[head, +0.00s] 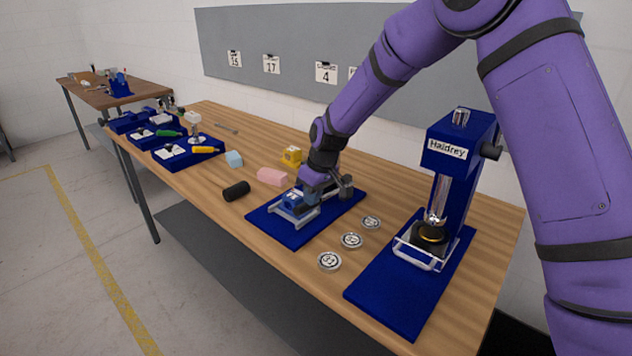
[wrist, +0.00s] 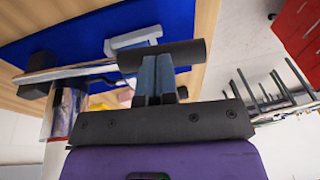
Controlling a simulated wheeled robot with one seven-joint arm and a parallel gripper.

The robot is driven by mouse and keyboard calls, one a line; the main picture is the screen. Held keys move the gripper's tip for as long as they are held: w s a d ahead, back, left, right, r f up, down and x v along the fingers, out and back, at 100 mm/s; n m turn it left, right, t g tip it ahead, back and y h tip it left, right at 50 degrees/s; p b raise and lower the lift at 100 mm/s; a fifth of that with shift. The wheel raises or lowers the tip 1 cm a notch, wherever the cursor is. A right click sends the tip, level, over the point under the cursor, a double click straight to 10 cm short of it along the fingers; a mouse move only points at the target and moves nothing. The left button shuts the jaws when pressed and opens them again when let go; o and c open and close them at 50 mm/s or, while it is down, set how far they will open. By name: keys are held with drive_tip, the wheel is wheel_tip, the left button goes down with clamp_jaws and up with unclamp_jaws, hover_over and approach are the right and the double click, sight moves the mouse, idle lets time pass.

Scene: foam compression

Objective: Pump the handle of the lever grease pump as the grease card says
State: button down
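The lever pump stands on a blue base plate (head: 330,215) in mid-bench, largely covered by my arm in the head view. In the wrist view, its metal lever (wrist: 75,70) ends in a black handle grip (wrist: 185,50), and a shiny cylinder (wrist: 65,110) stands at left. My gripper (wrist: 157,65) has its two blue-grey fingers close together, tips at the grip. The grip runs across both fingers, not visibly between them; whether they touch it is unclear. A wall card reading 4 (head: 326,72) has a heading too small to read surely.
A tall blue press marked Haidrey (head: 447,150) stands at right. Several round numbered discs (head: 351,240) lie between the plates. A black cylinder (head: 236,191), a pink block (head: 272,176) and a yellow block (head: 291,155) lie left of and behind the pump.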

drive_tip(key=shift+s+a+f+t+h, duration=0.1)
drive_tip(key=shift+s+f+t+h, duration=0.15)
drive_tip(key=shift+f, duration=0.35)
drive_tip(key=shift+s+a+f+t+h, duration=0.1)
drive_tip(key=shift+f+t+h, duration=0.15)
drive_tip(key=shift+f, duration=0.3)
drive_tip(key=shift+s+f, duration=0.15)
drive_tip(key=shift+f, duration=0.2)
drive_tip(key=shift+s, duration=0.1)
wheel_tip(320, 180, up, 15)
hover_over(311, 208)
drive_tip(key=s+d, duration=0.1)
drive_tip(key=d, duration=0.1)
drive_tip(key=shift+d+f, duration=0.1)
drive_tip(key=shift+f, duration=0.05)
drive_tip(key=shift+d, duration=0.1)
